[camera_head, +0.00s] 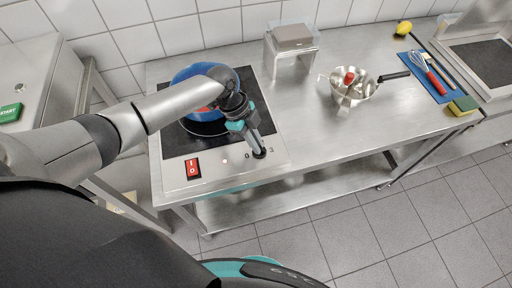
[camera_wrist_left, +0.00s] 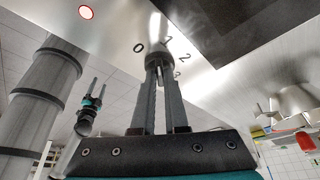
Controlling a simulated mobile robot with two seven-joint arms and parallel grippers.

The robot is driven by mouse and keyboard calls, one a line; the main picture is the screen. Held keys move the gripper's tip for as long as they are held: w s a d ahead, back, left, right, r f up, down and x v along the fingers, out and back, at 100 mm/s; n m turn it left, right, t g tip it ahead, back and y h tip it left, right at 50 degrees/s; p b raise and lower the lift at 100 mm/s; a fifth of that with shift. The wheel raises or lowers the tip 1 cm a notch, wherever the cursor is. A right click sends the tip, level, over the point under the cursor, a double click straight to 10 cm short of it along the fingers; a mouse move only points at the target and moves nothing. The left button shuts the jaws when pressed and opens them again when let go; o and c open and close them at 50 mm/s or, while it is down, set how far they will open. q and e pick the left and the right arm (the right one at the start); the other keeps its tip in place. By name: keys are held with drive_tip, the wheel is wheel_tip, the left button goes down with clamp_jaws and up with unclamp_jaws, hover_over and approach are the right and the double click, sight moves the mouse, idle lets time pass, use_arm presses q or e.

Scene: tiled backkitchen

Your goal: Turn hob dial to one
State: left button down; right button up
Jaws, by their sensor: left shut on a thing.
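The hob (camera_head: 215,165) is a dark cooktop set in a steel counter, with its dial (camera_head: 259,153) at the front right corner. My left gripper (camera_head: 256,148) reaches down onto the dial with its fingers closed around it. In the left wrist view the fingertips (camera_wrist_left: 158,62) meet at the dial (camera_wrist_left: 158,57), with the marks 0, 1, 2 and 3 around it. The fingers cover much of the dial, and I cannot tell which mark it points to. My right gripper (camera_wrist_left: 94,90) shows small in the left wrist view, its two fingers apart and empty.
A blue pot (camera_head: 190,75) stands on the hob, partly behind my left arm. A steel pan (camera_head: 340,88) and a blue board (camera_head: 427,75) lie further right.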

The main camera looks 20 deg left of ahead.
use_arm(q)
drive_tip(key=shift+w+m+g+y+b, duration=0.15)
drive_tip(key=shift+m+g+b, duration=0.2)
drive_tip(key=shift+m+b, duration=0.5)
drive_tip(key=shift+m+g+y+b, duration=0.15)
drive_tip(key=shift+m+g+b, duration=0.3)
drive_tip(key=shift+m, duration=0.6)
drive_tip(key=c, duration=0.9)
unclamp_jaws()
drive_tip(key=shift+c, duration=0.2)
drive_tip(key=v, duration=1.5)
drive_tip(key=shift+p, duration=0.35)
drive_tip(key=shift+r, duration=0.1)
